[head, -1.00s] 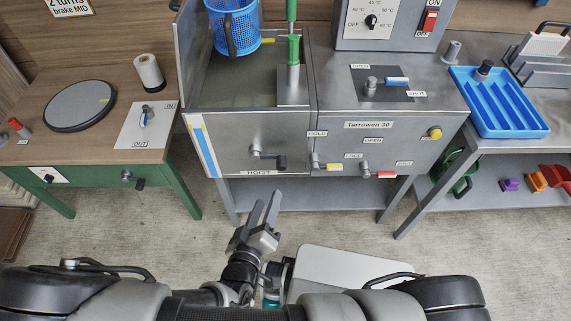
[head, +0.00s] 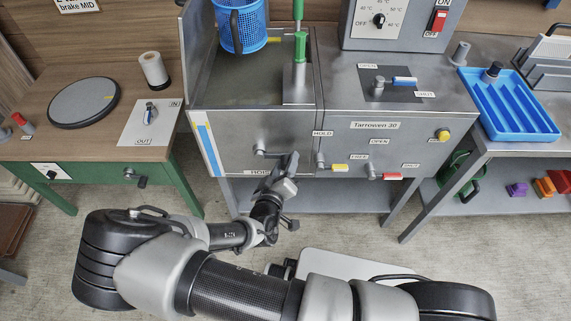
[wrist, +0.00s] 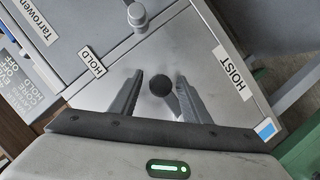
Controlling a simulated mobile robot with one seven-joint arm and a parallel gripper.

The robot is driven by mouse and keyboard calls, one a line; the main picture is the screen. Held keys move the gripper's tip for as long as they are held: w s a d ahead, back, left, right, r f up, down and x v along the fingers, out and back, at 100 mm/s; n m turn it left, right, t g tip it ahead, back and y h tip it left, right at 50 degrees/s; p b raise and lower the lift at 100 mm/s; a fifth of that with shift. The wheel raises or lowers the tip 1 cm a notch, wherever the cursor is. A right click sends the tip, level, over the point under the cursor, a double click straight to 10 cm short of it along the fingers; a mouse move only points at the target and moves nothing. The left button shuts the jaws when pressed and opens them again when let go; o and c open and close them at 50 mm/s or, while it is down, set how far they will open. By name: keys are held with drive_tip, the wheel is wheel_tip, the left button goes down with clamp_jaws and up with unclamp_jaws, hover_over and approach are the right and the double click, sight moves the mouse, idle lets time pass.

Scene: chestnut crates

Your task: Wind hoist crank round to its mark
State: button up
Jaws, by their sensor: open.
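The hoist crank (head: 262,152) is on the grey front panel of the machine, above the HOIST label, which is partly hidden by my gripper. In the head view its hub and part of its arm show at the left, and its handle is hidden behind my gripper (head: 288,164). In the wrist view the crank's round black handle (wrist: 160,85) sits end-on between the two fingers of my gripper (wrist: 158,80). The fingers are open, with a gap visible on both sides of the handle. I cannot make out the crank's mark.
The HOLD lever (head: 321,161) stands close to the right of my gripper, with the yellow-ended (head: 340,168) and red-ended (head: 385,176) levers beyond. A blue basket (head: 240,25) hangs over the tank. A green-fronted table (head: 110,182) is at the left, a blue tray (head: 508,115) at the right.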

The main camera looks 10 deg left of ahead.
drive_tip(key=shift+w, duration=0.1)
clamp_jaws()
drive_tip(key=shift+f, duration=0.1)
idle(0.3)
